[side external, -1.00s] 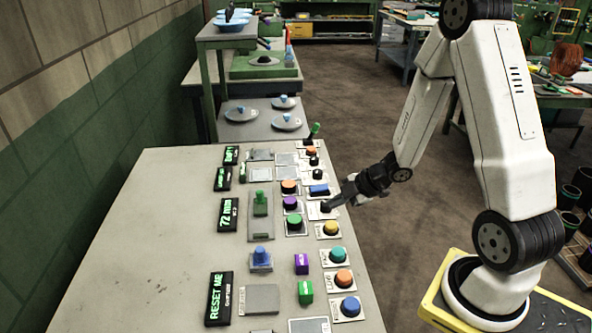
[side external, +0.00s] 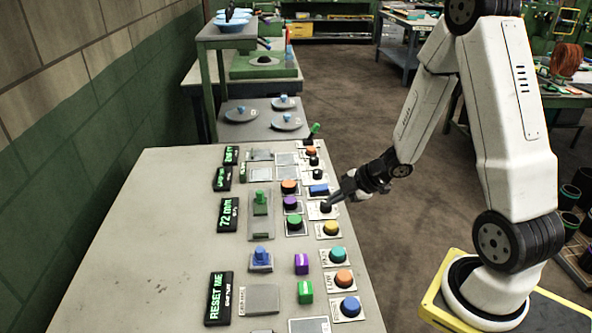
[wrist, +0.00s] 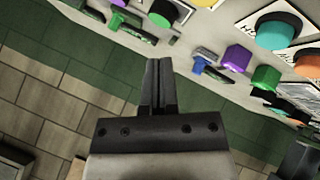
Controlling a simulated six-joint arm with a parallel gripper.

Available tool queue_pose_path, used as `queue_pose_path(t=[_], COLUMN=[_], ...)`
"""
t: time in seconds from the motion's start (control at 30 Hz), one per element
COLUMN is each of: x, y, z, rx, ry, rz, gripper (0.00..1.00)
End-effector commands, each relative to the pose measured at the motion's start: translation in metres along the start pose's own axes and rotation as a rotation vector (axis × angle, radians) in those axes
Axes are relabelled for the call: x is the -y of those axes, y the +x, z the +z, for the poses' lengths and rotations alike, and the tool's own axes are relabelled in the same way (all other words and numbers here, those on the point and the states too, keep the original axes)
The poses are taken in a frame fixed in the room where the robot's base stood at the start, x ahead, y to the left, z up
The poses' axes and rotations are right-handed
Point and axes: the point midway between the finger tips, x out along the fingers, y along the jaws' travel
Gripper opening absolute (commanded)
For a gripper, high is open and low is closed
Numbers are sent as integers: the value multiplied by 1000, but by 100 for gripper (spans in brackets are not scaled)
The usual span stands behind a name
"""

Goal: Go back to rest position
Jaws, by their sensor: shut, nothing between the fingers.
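My gripper (side external: 334,197) is shut and empty. In the side view it is at the right edge of the control bench (side external: 150,215), with its fingertips close to a black button (side external: 325,208) on a pale plate. I cannot tell whether they touch it. In the wrist view the closed fingers (wrist: 158,64) point upward, with nothing between them. My arm reaches in from the right.
The bench carries an orange button (side external: 289,186), a yellow button (side external: 331,228), a green slider (side external: 261,203), a blue knob (side external: 261,254) and a "72 mm" display (side external: 228,214). A green brick wall (side external: 90,150) stands left. The floor (side external: 335,95) behind is clear.

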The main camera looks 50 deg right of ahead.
Motion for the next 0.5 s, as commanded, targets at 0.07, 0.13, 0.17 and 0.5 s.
queue_pose_path(t=[0.07,0.13,0.17,0.5], x=[-3,-6,-8,-13], y=[0,0,-1,-13], z=[-2,-4,-5,-25], rx=[26,60,78,322], ry=[19,50,67,381], rz=[8,18,23,90], gripper=[0,0,0,0])
